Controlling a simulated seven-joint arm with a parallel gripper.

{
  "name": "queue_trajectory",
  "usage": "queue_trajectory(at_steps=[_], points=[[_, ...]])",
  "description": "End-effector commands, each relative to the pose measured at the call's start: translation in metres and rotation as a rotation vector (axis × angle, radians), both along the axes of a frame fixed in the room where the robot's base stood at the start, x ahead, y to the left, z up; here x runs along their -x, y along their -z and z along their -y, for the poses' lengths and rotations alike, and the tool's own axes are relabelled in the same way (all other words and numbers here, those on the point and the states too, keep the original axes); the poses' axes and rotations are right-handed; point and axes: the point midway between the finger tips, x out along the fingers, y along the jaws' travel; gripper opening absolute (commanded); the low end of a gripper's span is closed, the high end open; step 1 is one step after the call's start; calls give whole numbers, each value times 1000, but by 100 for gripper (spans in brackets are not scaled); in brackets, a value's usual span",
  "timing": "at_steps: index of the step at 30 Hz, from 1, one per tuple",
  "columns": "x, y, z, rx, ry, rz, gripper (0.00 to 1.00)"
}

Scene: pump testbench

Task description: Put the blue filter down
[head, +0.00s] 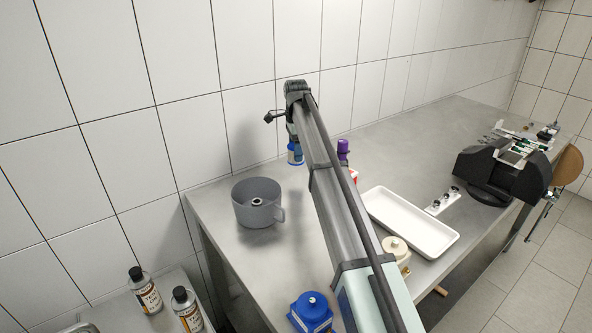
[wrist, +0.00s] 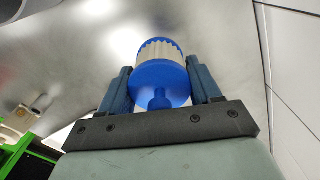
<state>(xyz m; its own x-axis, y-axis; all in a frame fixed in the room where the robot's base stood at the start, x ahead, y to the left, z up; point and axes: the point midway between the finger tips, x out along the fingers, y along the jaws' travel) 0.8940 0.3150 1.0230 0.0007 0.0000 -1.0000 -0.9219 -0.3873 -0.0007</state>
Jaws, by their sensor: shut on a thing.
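The blue filter (head: 295,155) hangs at my gripper in the head view, near the back wall side of the grey bench. In the wrist view the blue filter (wrist: 160,82) shows a white ribbed band between a blue top and a blue base with a narrow stem. My gripper (wrist: 158,70) is shut on it, one finger on each side. In the head view my gripper (head: 293,138) is small and partly hidden by my arm. I cannot tell how far the filter is above the bench.
A grey pot with a handle (head: 247,211) stands left of the filter. A purple-capped bottle (head: 343,148) is just right of it. A white tray (head: 415,228), a black machine (head: 472,170) and a blue canister (head: 311,309) share the bench (head: 290,240). Bare bench lies between pot and arm.

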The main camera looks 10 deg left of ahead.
Motion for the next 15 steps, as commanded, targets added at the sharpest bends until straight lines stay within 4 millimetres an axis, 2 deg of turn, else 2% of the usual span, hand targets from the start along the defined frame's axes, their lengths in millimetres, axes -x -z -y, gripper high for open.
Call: queue_trajectory(at_steps=[3, 11, 15], points=[[1, 21, 1, 1, 0, -2, 30], [0, 42, 0, 1, 0, -2, 30], [1, 60, 0, 0, 0, -1, 30]])
